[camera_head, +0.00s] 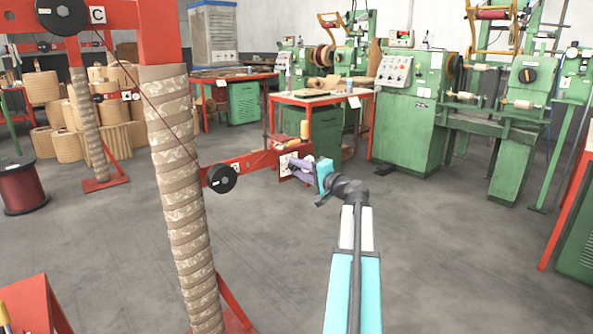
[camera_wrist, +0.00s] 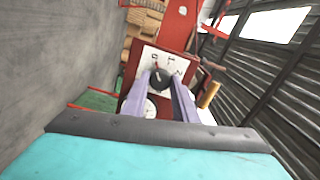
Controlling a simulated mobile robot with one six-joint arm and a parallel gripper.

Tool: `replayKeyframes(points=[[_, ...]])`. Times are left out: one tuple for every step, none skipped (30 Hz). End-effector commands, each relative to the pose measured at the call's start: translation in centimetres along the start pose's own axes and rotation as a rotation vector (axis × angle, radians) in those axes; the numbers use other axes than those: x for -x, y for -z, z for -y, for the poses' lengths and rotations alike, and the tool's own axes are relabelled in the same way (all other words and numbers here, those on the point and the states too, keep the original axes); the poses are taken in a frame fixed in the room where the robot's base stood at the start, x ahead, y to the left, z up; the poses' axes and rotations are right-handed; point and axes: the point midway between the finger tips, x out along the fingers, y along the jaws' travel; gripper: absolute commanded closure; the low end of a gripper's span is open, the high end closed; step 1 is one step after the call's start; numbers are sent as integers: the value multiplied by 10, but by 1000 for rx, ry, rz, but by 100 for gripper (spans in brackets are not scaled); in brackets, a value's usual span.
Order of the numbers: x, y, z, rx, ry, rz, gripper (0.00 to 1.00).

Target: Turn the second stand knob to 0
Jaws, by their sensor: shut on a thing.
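The stand knob (camera_wrist: 160,80) is small and black, on a white dial plate (camera_wrist: 172,62) fixed to a red stand part. In the wrist view my gripper (camera_wrist: 162,84) has its two grey-purple fingers on either side of the knob, shut on it. A thin red mark shows on the dial beside the knob; the dial's characters appear turned and are too small to read surely. In the head view my gripper (camera_head: 298,167) meets the dial plate (camera_head: 285,164) at the right end of the red stand arm (camera_head: 252,162); the knob is hidden there by my fingers.
A wrapped column (camera_head: 180,190) with a red frame stands to the left. A black disc (camera_head: 222,178) sits on the stand arm. A red-topped bench (camera_head: 320,98) and green winding machines (camera_head: 410,110) stand behind. The floor (camera_head: 450,260) at the right is clear.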

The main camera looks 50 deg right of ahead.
Motion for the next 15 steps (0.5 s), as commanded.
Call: replayKeyframes(points=[[-1,0,1,1,2,1,72],[-1,0,1,1,2,1,67],[-1,0,1,0,2,1,60],[-1,0,1,0,2,1,56],[-1,0,1,0,1,0,56],[-1,0,1,0,1,0,56],[-1,0,1,0,1,0,56],[-1,0,1,0,1,0,56],[0,0,0,0,1,0,56],[0,0,0,0,1,0,56],[0,0,0,-1,1,0,56],[0,0,0,-1,1,0,56],[0,0,0,-1,1,0,56],[0,0,0,-1,1,0,56],[1,0,0,-1,1,0,56]])
